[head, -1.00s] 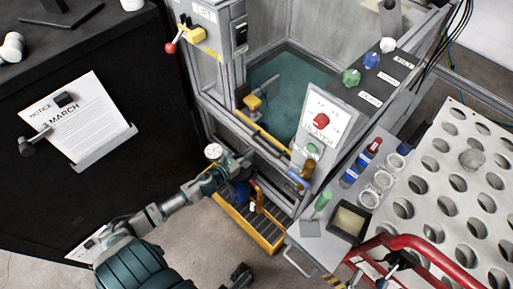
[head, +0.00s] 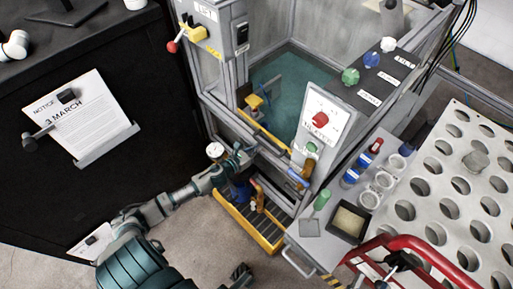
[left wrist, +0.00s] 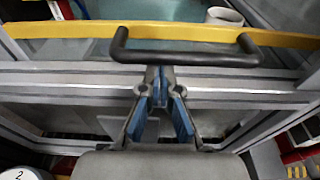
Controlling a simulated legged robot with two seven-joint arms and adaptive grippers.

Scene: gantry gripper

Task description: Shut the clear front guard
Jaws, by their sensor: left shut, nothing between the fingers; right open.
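The clear front guard shows by its yellow edge bar (head: 265,131) across the front of the framed cell. The yellow bar also shows in the left wrist view (left wrist: 70,29), with a black bar handle (left wrist: 185,58) in front of it. The clear pane itself is hard to make out. My left gripper (head: 247,154) is at the cell front, just below the yellow bar. In the left wrist view its blue-padded fingers (left wrist: 160,82) are together and empty, tips just under the handle's lower edge; contact cannot be told. My right gripper is not in view.
A control box with a red knob (head: 320,119) stands right of the opening. A yellow-edged step (head: 268,243) lies below. A cart with a perforated plate (head: 450,200) and red tube handle (head: 425,257) is at right, a black cabinet (head: 60,190) at left.

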